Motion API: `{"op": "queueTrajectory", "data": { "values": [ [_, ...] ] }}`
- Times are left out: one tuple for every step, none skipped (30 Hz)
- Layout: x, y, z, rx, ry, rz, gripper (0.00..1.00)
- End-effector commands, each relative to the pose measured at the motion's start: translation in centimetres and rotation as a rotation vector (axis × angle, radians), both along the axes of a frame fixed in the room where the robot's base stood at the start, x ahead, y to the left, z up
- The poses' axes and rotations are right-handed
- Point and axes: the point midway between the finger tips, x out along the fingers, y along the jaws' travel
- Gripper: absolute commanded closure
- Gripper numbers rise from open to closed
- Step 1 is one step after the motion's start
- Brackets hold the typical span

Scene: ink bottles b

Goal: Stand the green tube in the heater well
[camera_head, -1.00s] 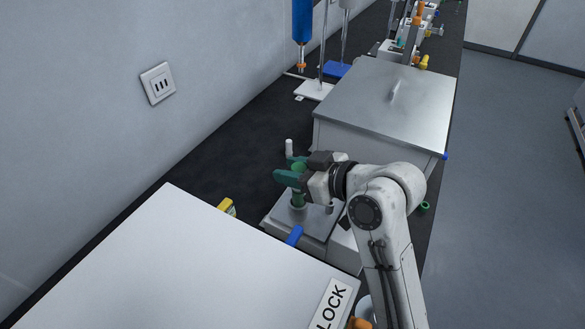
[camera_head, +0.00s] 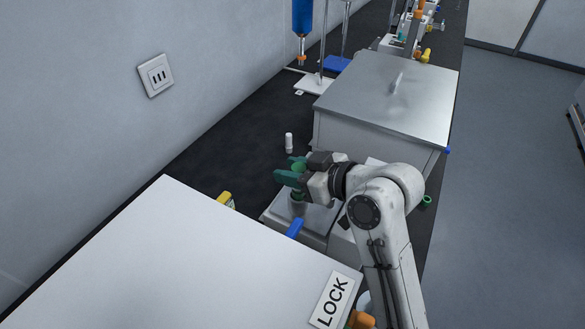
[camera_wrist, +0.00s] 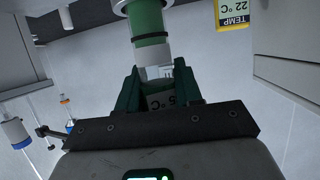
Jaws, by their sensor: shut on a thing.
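My gripper (camera_head: 289,170) has dark green fingers shut on the green tube (camera_head: 298,166), which stands roughly upright between them. The tube's lower part shows below the fingers, over the grey-topped heater block (camera_head: 318,216). In the wrist view, the tube (camera_wrist: 150,22) is green with a dark band and a pale section, beyond my gripper's fingertips (camera_wrist: 157,70). The fingers and arm hide part of the heater top.
A large white box marked LOCK (camera_head: 200,260) fills the near left. A metal-lidded box (camera_head: 390,95) stands behind my gripper. A yellow temperature display (camera_wrist: 235,12) reads 22 °C.

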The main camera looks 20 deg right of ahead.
Motion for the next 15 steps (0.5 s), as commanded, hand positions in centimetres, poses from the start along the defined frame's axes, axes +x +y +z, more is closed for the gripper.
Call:
{"op": "queueTrajectory", "data": {
  "values": [
    [0.0, 0.0, -0.2, 0.0, 0.0, 0.0, 0.95],
    [0.0, 0.0, -0.3, 0.0, 0.0, 0.0, 0.95],
    [0.0, 0.0, -0.4, 0.0, 0.0, 0.0, 0.95],
    [0.0, 0.0, -0.4, 0.0, 0.0, 0.0, 0.95],
    [0.0, 0.0, -0.5, 0.0, 0.0, 0.0, 0.95],
    [0.0, 0.0, -0.6, 0.0, 0.0, 0.0, 0.95],
    [0.0, 0.0, -0.7, 0.0, 0.0, 0.0, 0.95],
    [0.0, 0.0, -0.7, 0.0, 0.0, 0.0, 0.95],
    [0.0, 0.0, -0.8, 0.0, 0.0, 0.0, 0.95],
    [0.0, 0.0, -0.9, 0.0, 0.0, 0.0, 0.95],
    [0.0, 0.0, -1.0, 0.0, 0.0, 0.0, 0.95],
    [0.0, 0.0, -1.0, 0.0, 0.0, 0.0, 0.95],
    [0.0, 0.0, -1.1, 0.0, 0.0, 0.0, 0.95],
    [0.0, 0.0, -1.2, 0.0, 0.0, 0.0, 0.95],
    [0.0, 0.0, -1.3, 0.001, 0.0, 0.0, 0.95]
  ]
}}
